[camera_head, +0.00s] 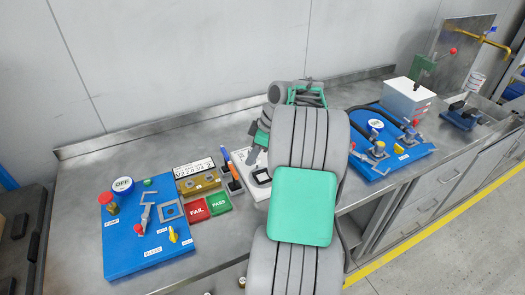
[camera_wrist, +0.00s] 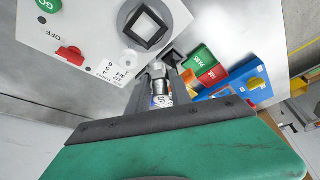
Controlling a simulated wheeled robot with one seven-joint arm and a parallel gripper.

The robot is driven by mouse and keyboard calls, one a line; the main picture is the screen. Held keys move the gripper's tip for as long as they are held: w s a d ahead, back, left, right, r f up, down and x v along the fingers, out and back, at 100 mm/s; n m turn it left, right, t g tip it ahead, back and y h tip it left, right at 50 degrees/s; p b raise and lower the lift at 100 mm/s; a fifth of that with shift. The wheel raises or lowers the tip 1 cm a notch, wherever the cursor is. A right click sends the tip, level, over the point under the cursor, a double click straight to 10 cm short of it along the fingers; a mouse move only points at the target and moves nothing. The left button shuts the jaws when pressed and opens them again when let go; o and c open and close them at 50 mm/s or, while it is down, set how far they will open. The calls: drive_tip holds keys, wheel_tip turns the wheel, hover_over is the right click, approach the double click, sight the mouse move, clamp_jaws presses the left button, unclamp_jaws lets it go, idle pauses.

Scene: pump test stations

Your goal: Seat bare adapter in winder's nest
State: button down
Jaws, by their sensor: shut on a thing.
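The winder is a white box (camera_wrist: 108,38) with a green GO button, a red switch and a dial of numbers on its top. Its nest is a black square socket (camera_wrist: 148,27), and looks empty in the wrist view. My gripper (camera_wrist: 160,80) is shut on the adapter (camera_wrist: 160,88), a small metal cylinder-like fitting with a pale printed band. In the wrist view the adapter is below and slightly right of the nest, apart from it; its height is unclear. In the head view my gripper (camera_head: 257,150) is over the winder (camera_head: 240,160), and my arm hides part of it.
Red FAIL (camera_head: 195,211) and green PASS (camera_head: 218,203) trays lie left of the winder. A blue test station (camera_head: 125,250) is further left, another (camera_head: 412,153) to the right.

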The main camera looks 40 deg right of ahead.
drive_tip(key=shift+n, duration=0.4)
drive_tip(key=shift+s+d+f+b, duration=0.3)
drive_tip(key=shift+d+f+b, duration=0.15)
drive_tip(key=shift+f+b, duration=0.4)
drive_tip(key=shift+s+d+f+b, duration=0.35)
drive_tip(key=shift+d+f+b, duration=0.15)
drive_tip(key=shift+f, duration=0.6)
drive_tip(key=shift+s+d+f+b, duration=0.3)
drive_tip(key=shift+d+f+b, duration=0.1)
drive_tip(key=shift+f+b, duration=0.45)
drive_tip(key=shift+f, duration=0.2)
drive_tip(key=shift+f+b, duration=0.45)
drive_tip(key=shift+b, duration=0.05)
drive_tip(key=shift+f+b, duration=0.3)
drive_tip(key=shift+s+f, duration=0.15)
